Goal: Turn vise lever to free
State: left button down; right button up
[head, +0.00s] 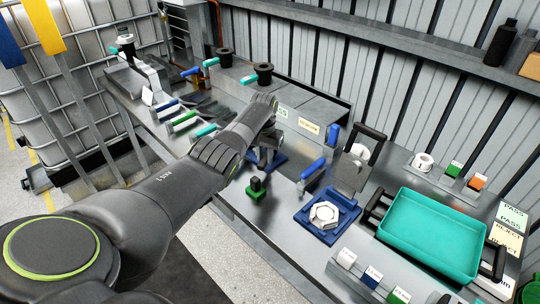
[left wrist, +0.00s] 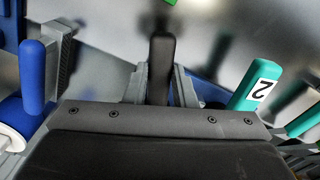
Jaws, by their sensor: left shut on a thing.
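My left gripper (head: 265,148) reaches down over a vise-like fixture with a blue base (head: 277,163) near the front of the bench. In the left wrist view, an upright black lever (left wrist: 162,68) stands between the two grey fingers of the left gripper (left wrist: 161,88), which is shut on it. In the head view my arm and gripper hide most of the fixture and the lever, so I cannot tell the lever's angle there. My right gripper is not in view.
A green block with a black knob (head: 257,188) stands at the bench front. A blue handle (head: 312,168) and teal handle (head: 205,131) flank the gripper. A blue fixture with a white nut-shaped part (head: 324,215) and a teal tote (head: 432,234) are to the right.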

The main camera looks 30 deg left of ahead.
pick_arm(q)
jog(key=a+m, duration=0.1)
jog(key=m, duration=0.1)
jog(key=a+m+b, duration=0.1)
jog(key=m, duration=0.1)
jog(key=shift+w+a, duration=0.1)
jog(key=shift+a+b, duration=0.1)
jog(key=shift+b, duration=0.2)
jog(key=shift+m, duration=0.4)
jog(key=c, duration=1.2)
grip_release()
jog(key=shift+w, duration=0.1)
jog(key=shift+r, duration=0.65)
notch_tip(320, 180, up, 16)
jog(key=b, duration=0.2)
